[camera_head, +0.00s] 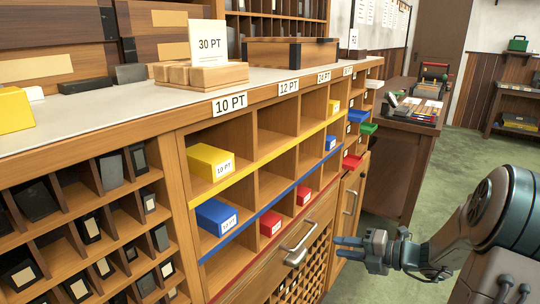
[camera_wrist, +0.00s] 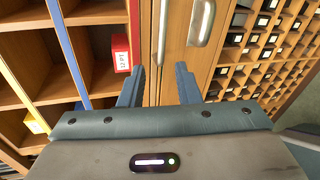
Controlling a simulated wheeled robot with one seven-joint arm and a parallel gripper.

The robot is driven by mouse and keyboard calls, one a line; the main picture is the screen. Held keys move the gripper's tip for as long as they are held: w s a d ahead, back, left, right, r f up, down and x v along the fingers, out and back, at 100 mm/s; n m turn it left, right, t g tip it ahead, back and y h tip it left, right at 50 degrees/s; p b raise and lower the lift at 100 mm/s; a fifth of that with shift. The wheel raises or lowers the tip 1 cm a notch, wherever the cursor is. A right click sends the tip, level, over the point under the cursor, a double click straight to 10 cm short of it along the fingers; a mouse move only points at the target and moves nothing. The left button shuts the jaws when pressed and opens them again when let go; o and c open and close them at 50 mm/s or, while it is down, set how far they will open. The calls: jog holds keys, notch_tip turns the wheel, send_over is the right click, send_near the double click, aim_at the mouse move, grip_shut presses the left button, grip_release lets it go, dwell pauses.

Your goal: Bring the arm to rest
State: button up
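My gripper (camera_head: 349,247) is in the head view at the lower right, in front of the cabinet near a drawer handle. Its two blue fingers point left toward the cabinet front. In the wrist view my gripper (camera_wrist: 160,86) shows its fingers spread apart with nothing between them. A cabinet door and a handle (camera_wrist: 202,22) lie beyond the fingers. Whether the fingertips touch the cabinet is unclear, but a gap seems to remain.
The cabinet's cubbies hold a yellow box (camera_head: 211,161), a blue box (camera_head: 216,216) and red boxes (camera_head: 270,222). A drawer handle (camera_head: 300,245) sticks out left of my gripper. A desk (camera_head: 405,150) stands behind. Green floor (camera_head: 455,150) is free at right.

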jog(key=s+a+r+n+g+h+p, duration=0.5)
jog(key=s+a+r+n+g+p, duration=0.5)
jog(key=n, duration=1.2)
jog(key=s+r+n+t+h+p, duration=0.2)
jog(key=s+r+n+h+p, duration=0.1)
jog(key=r+n, duration=0.4)
jog(key=s+r+n+t+h+p, duration=0.1)
jog(key=s+r+n+h+p, duration=0.3)
jog(key=n, duration=0.8)
jog(key=shift+s+r+n+t+p, duration=0.3)
jog(key=shift+s+r+t+p, duration=0.1)
jog(key=shift+s+r+p, duration=1.1)
jog(key=shift+s+d+r, duration=0.1)
jog(key=shift+s, duration=0.05)
